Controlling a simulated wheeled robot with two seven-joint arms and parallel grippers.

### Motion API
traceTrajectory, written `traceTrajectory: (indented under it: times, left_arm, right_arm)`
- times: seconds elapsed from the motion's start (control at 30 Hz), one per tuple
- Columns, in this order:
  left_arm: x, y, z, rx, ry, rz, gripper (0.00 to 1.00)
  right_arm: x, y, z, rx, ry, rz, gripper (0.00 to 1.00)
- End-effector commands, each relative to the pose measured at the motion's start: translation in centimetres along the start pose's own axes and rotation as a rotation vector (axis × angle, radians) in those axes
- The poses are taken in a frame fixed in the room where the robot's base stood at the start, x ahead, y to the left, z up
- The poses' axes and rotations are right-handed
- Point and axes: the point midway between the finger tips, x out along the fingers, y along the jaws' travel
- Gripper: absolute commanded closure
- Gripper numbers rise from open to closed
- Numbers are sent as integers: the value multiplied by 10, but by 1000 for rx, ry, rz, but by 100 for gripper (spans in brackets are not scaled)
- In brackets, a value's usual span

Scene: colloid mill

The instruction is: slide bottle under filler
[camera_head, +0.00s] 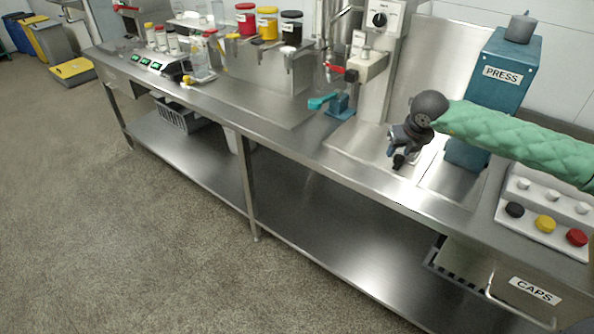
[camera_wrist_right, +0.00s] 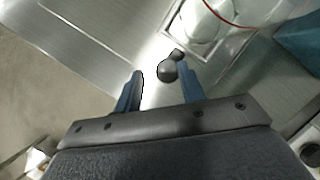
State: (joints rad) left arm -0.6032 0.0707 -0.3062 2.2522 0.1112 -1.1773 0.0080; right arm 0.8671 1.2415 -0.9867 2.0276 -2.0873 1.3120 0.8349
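My right gripper (camera_head: 398,152) hangs over the bench, between the filler and the press. In the wrist view its two blue fingers stand apart, so it is open (camera_wrist_right: 162,88). A small dark grey rounded object (camera_wrist_right: 168,71) shows near the fingertips, closer to the right one. I cannot tell whether it is the bottle or whether a finger touches it. The likely filler is a pale column (camera_head: 384,60) with a black knob and a red-handled valve. In the head view I cannot make out a bottle under it. My left gripper is not in view.
A blue press (camera_head: 502,80) stands right of the gripper, and a teal-handled clamp (camera_head: 338,104) left of it. A button panel (camera_head: 545,212) and a caps bin (camera_head: 520,285) are at the near right. The steel bench top (camera_head: 270,100) is clear at its front middle.

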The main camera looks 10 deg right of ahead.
Motion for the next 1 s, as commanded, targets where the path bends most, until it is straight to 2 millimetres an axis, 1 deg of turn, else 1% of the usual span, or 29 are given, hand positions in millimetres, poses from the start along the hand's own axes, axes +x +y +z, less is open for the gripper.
traceTrajectory:
  times: [0.03,0.3,0.33,0.4,0.7,1.0]
  left_arm:
    - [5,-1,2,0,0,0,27]
    - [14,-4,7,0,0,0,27]
    - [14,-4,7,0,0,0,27]
    - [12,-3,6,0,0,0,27]
    - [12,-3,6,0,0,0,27]
    - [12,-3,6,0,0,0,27]
  right_arm:
    - [-6,0,0,0,-4,0,60]
    - [-50,0,0,0,-3,0,60]
    - [-53,2,-1,-2,-2,5,60]
    - [-48,15,-3,-11,3,45,60]
    - [-36,61,-14,-39,7,192,60]
    - [-31,108,-25,-57,9,347,60]
